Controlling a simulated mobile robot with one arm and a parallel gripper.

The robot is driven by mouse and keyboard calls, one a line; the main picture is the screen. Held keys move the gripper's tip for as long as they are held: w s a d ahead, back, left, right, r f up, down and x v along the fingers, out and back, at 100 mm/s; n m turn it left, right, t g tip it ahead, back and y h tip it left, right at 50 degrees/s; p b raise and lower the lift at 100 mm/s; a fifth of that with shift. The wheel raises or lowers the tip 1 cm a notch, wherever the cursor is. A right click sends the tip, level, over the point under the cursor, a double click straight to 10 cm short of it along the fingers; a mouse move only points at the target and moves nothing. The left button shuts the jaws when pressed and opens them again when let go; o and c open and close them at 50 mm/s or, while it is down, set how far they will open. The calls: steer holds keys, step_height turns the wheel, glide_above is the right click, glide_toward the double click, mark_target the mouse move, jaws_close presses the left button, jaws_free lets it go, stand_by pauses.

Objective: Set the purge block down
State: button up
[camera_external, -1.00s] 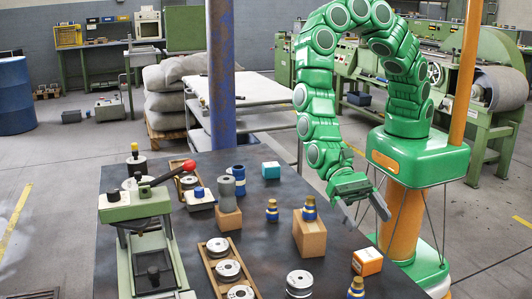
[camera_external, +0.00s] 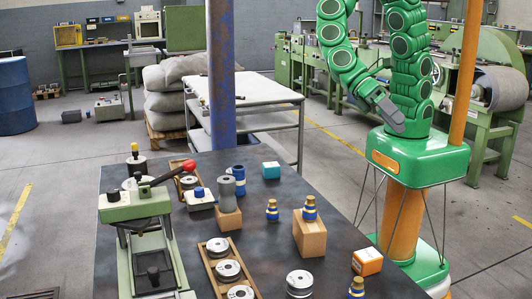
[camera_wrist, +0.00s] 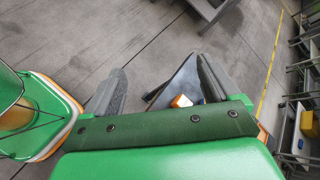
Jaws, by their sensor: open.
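My gripper (camera_external: 392,122) is open and empty, raised beside my own column, off the right side of the dark table (camera_external: 330,262). Its two fingers are spread apart in the wrist view (camera_wrist: 158,88). I cannot tell for sure which thing is the purge block. An orange cube with a pale marking (camera_external: 367,262) rests on the table near its right edge, apart from the gripper. It also shows in the wrist view (camera_wrist: 181,101), far below the fingers. A teal cube (camera_external: 271,170) stands at the table's back edge.
Brass-and-blue nozzle parts (camera_external: 272,210) stand on the table, one on a tan block (camera_external: 310,238). A wooden tray (camera_external: 208,257) holds metal discs. A green press with a red-knobbed lever (camera_external: 135,207) takes up the left. A blue post (camera_external: 222,75) rises behind the table.

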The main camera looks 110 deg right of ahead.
steer(key=s+d+r+n+h, duration=0.1)
steer(key=s+d, duration=0.4)
steer(key=d, duration=0.5)
steer(key=s+d+r+n+t+h, duration=0.1)
steer(key=s+d+r+n+h, duration=0.1)
steer(key=s+d+h, duration=0.4)
steer(key=s+d+r+n+t+h, duration=0.1)
steer(key=s+d, duration=0.4)
steer(key=d, duration=1)
steer(key=r+n+h, duration=0.1)
steer(key=n+h, duration=0.1)
steer(key=shift+s+h, duration=0.3)
steer(key=shift+s, duration=0.05)
steer(key=shift+d, duration=0.1)
